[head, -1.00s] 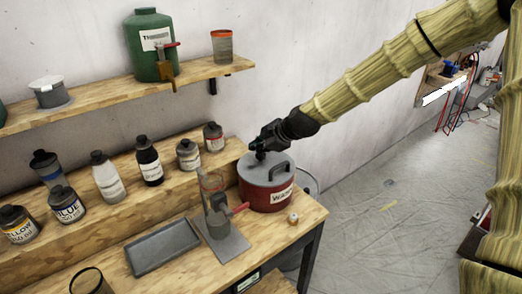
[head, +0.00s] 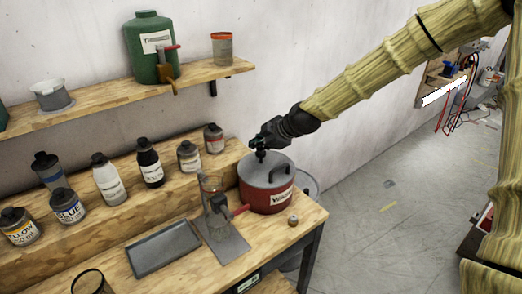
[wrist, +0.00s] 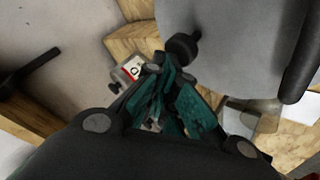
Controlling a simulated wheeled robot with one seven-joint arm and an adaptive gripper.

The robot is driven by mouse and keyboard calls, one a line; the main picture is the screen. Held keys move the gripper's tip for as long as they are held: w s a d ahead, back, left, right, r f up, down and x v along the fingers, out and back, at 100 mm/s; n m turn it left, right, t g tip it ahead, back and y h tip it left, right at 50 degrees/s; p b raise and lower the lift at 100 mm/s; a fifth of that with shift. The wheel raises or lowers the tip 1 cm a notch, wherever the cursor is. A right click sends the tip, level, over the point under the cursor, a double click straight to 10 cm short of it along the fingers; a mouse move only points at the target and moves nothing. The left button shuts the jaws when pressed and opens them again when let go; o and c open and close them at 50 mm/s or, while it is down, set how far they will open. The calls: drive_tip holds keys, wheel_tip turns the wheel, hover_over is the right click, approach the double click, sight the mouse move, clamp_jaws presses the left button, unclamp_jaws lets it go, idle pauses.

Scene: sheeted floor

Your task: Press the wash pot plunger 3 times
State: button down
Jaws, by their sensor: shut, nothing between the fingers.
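The wash pot (head: 266,199) is a red can with a grey lid and a black side handle, standing at the right end of the workbench. Its plunger (head: 261,158) is a dark knob on the lid; it also shows in the wrist view (wrist: 183,47), just beyond the fingertips. My gripper (head: 261,147) is shut and empty, pointing down right above the plunger. Whether the fingertips touch the knob cannot be told. The plunger's stem is mostly hidden.
A stand with a clear cup and red lever (head: 222,225) is close left of the pot. A small jar (head: 293,220) sits to its front right. A grey tray (head: 163,250) lies further left. Several bottles (head: 107,180) line the raised step. A shelf (head: 110,97) hangs above.

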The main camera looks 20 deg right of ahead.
sight(259, 153)
drive_tip(key=shift+r, duration=0.65)
drive_tip(key=shift+r, duration=0.1)
drive_tip(key=shift+r+p, duration=1.6)
drive_tip(key=shift+r, duration=0.85)
drive_tip(key=r+m+p, duration=0.1)
drive_tip(key=m, duration=0.5)
drive_tip(key=d+r+m+p, duration=0.1)
drive_tip(key=m+p, duration=0.1)
drive_tip(key=m, duration=0.4)
drive_tip(key=w+r+m+p, duration=0.1)
drive_tip(key=m+p, duration=0.1)
drive_tip(key=m, duration=0.5)
drive_tip(key=shift+d+r+h, duration=0.4)
drive_tip(key=shift+f, duration=0.1)
